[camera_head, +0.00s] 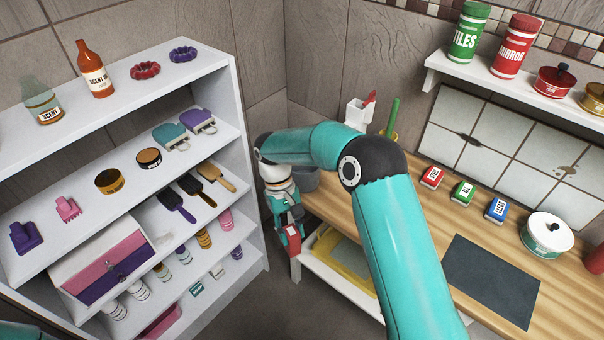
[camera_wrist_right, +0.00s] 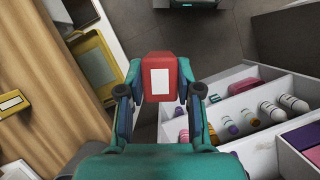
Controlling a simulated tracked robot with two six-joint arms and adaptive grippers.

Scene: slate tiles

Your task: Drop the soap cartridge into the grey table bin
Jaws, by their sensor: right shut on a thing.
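My right gripper (camera_head: 292,240) hangs off the left end of the wooden table, pointing down. It is shut on a red block with a white label, which I take for the soap cartridge (camera_head: 294,247). In the right wrist view the cartridge (camera_wrist_right: 160,78) sits between the two fingers (camera_wrist_right: 160,92). The grey table bin (camera_head: 306,181) stands at the table's left end, just right of the gripper and partly hidden behind my right arm. The cartridge is outside the bin and looks lower than its rim. My left gripper is out of view.
A white shelf unit (camera_head: 245,140) with bottles, brushes and boxes stands left of the gripper. The wooden table (camera_head: 420,215) holds red, green and blue boxes, a white pot (camera_head: 547,235) and a dark mat (camera_head: 490,280). A yellow tray (camera_head: 350,262) lies on the lower shelf.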

